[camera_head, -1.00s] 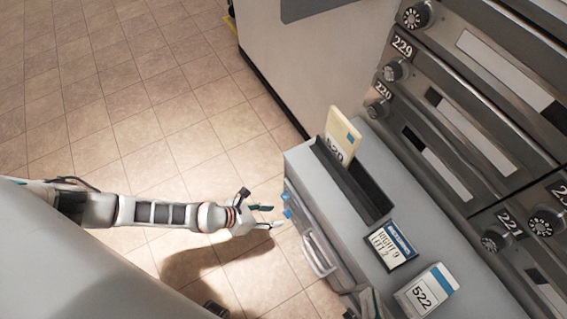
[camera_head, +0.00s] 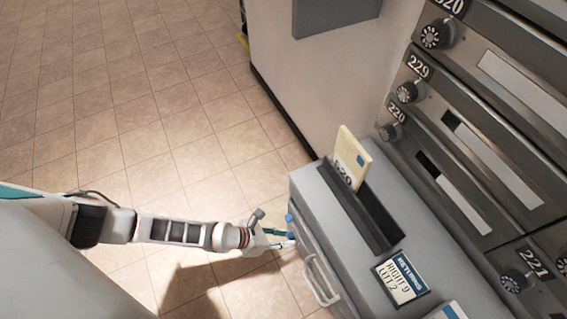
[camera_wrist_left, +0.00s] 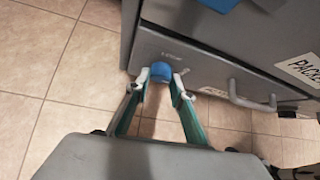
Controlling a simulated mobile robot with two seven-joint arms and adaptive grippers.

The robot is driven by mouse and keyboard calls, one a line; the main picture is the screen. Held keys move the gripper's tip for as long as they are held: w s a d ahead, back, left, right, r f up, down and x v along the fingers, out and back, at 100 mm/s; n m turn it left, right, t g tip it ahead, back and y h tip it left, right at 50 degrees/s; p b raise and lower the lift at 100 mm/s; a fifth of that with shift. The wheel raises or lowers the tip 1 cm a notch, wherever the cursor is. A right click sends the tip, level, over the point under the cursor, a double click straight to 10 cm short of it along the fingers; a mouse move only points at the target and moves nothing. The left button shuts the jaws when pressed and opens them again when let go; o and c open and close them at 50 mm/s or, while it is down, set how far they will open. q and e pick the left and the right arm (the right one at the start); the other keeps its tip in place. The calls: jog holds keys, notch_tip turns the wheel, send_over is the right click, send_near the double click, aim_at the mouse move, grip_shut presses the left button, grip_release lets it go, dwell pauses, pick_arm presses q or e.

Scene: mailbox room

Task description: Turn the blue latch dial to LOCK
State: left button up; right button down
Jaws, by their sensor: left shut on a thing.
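The blue latch dial (camera_wrist_left: 161,72) is on the grey front of a drawer cabinet, seen in the left wrist view. My left gripper (camera_wrist_left: 160,78) has one fingertip on each side of the dial and is shut on it. In the head view the left gripper (camera_head: 284,236) reaches the cabinet's front, and only a small bit of blue shows at its tips. Small lettering above the dial is too small to read, so the dial's setting cannot be told. My right gripper is not in view.
Another blue part (camera_wrist_left: 220,4) is above the dial. A bar handle (camera_head: 322,286) is on the drawer to the right. Mailboxes stand behind; tiled floor lies left.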

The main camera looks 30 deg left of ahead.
pick_arm(q)
jog(key=shift+s+f, duration=0.1)
jog(key=shift+f, duration=0.05)
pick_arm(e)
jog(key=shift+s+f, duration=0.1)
pick_arm(q)
jog(key=shift+a+f+n+g+h+b, duration=0.2)
jog(key=shift+n+g+h+b, duration=0.4)
jog(key=shift+h, duration=0.5)
jog(key=shift+a+f+n+g+h+b, duration=0.15)
jog(key=shift+n+g+h+b, duration=0.15)
jog(key=shift+n+g+h, duration=0.5)
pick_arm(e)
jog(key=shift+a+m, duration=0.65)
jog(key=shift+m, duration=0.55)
pick_arm(q)
jog(key=shift+r+h, duration=0.1)
jog(key=shift+h, duration=0.3)
